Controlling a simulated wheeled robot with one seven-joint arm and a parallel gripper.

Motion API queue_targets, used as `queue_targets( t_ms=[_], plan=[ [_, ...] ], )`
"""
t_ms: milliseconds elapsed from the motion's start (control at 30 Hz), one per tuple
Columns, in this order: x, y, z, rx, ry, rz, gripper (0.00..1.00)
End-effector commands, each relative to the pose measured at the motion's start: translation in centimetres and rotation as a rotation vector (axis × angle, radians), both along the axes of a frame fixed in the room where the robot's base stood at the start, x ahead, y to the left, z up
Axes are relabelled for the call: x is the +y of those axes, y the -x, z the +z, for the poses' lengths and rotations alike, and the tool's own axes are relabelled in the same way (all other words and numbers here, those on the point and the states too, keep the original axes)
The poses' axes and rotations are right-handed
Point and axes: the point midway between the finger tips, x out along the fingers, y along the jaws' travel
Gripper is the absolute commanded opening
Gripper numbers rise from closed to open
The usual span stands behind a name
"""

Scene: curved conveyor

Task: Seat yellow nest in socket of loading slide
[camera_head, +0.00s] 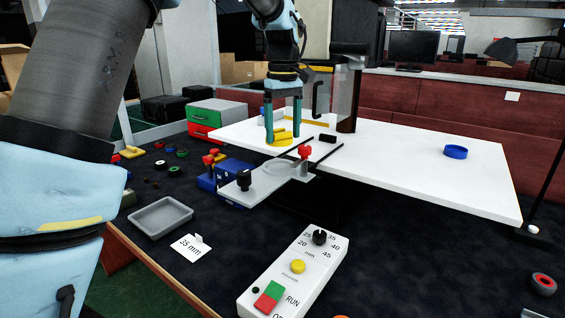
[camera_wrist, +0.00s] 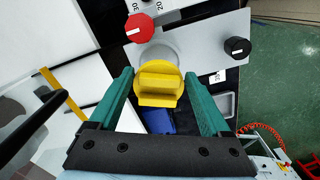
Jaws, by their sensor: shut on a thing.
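My gripper (camera_head: 283,125) is shut on the yellow nest (camera_head: 281,141), a round piece with a raised bar. In the wrist view, the nest (camera_wrist: 160,70) sits between the green fingertips of my gripper (camera_wrist: 158,76). The grey loading slide (camera_head: 262,188) carries a red knob (camera_head: 304,152) and a black knob (camera_head: 244,179). Its round socket (camera_head: 283,168) looks empty in the head view, with the nest behind and apart from it. In the wrist view the nest covers part of the socket (camera_wrist: 152,50). The nest's height above the surface is hard to tell.
A white tabletop (camera_head: 400,165) extends right, with a blue ring (camera_head: 455,152) on it. Blue blocks (camera_head: 228,174) stand left of the slide. A grey tray (camera_head: 160,217), a 35 mm card (camera_head: 190,250) and a control box (camera_head: 290,272) lie in front.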

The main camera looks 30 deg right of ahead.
Motion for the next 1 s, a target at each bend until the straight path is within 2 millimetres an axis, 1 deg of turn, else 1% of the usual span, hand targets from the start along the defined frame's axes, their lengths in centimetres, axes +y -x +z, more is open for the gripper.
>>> queue_targets(
  t_ms=[100,267,500,600,767,800,933,1000],
  plan=[
    [0.1,0.0,-2.0,0.003,-0.004,0.0,0.24],
    [0.0,0.0,-3.5,0.0,-0.001,0.0,0.24],
    [0.1,-0.1,-6.6,0.001,-0.002,0.0,0.24],
    [0.1,0.0,-7.2,0.0,-0.001,0.0,0.24],
    [0.1,-0.1,-7.2,-0.001,0.0,0.0,0.24],
    [0.1,-0.1,-7.2,-0.001,0.0,0.0,0.85],
    [0.1,-0.1,-7.2,-0.001,0.0,0.0,1.0],
    [0.1,-0.1,-7.2,-0.001,0.0,0.0,1.0]
  ],
)
